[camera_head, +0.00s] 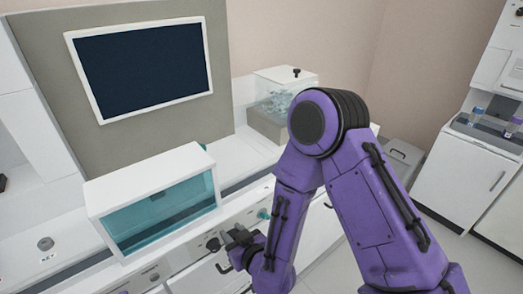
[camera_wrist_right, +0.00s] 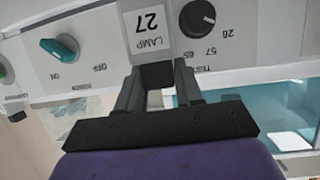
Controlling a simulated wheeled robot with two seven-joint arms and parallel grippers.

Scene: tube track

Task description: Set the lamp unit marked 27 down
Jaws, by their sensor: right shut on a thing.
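The lamp unit (camera_wrist_right: 115,40) is a white front panel with a tag reading LAMP 27 (camera_wrist_right: 151,32), upside down in the right wrist view. In the head view the unit (camera_head: 236,222) faces my right arm. It carries a black round knob (camera_wrist_right: 198,18) and a teal knob (camera_wrist_right: 60,50) beside the words ON and OFF. My right gripper (camera_wrist_right: 157,88) is shut on a dark block-like part (camera_wrist_right: 157,74) at the tag's edge. I cannot tell which part of the unit that is. In the head view my right gripper (camera_head: 236,243) sits at the panel, between the two knobs.
A white box with a teal window (camera_head: 160,208) stands on the counter, left of my right gripper. A dark screen (camera_head: 143,66) hangs behind it. A clear-lidded box (camera_head: 285,88) stands further back. A grey bin (camera_head: 403,160) and a white cabinet (camera_head: 462,175) are at the right.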

